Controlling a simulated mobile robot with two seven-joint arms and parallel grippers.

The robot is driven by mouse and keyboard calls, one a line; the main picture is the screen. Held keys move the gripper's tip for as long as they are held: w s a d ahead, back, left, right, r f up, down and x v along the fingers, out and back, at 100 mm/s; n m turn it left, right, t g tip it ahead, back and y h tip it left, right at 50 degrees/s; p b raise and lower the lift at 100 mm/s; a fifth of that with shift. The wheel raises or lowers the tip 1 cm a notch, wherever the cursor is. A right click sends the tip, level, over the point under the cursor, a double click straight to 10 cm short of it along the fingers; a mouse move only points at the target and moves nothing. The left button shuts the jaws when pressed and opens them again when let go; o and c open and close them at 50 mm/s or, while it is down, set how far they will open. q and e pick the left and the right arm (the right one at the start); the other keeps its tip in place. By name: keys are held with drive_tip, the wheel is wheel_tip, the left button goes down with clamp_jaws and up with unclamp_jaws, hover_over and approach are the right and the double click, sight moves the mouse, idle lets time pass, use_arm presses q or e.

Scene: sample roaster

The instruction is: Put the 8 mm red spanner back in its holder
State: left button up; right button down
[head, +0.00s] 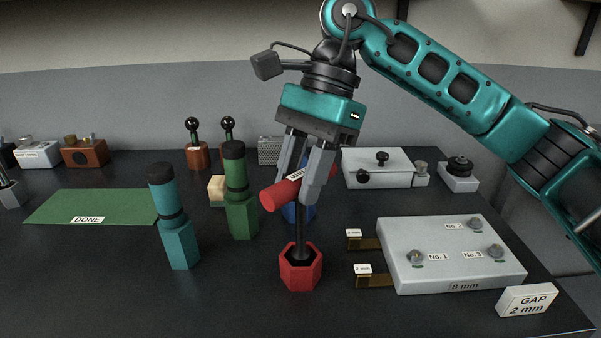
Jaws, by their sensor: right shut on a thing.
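The red spanner (274,197) has a thick red bar with a white label and a dark shaft pointing down below it. My right gripper (304,190) is shut on the red bar, with its fingers pointing down. The red hexagonal holder (300,278) stands on the dark table below. The shaft's lower end appears within the holder's dark opening; how deep it sits cannot be told. The shaft looks close to upright. My left gripper is not in view.
A teal holder (180,246) and a green holder (241,217) with upright handles stand to the left. A blue holder (299,214) is close behind the shaft. A grey 8 mm plate (440,268) lies right. The green DONE mat (110,203) is clear.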

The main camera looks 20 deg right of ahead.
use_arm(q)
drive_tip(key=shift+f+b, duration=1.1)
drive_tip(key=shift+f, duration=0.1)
use_arm(e)
drive_tip(key=shift+f, duration=1.4)
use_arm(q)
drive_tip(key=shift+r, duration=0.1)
use_arm(e)
drive_tip(key=c, duration=0.7)
unclamp_jaws()
drive_tip(key=shift+w+d+r, duration=0.1)
drive_tip(key=shift+r, duration=0.3)
use_arm(q)
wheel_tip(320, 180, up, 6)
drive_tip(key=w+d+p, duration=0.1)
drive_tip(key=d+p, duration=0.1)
drive_tip(key=p, duration=0.1)
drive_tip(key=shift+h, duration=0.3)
use_arm(e)
drive_tip(key=v, duration=1.2)
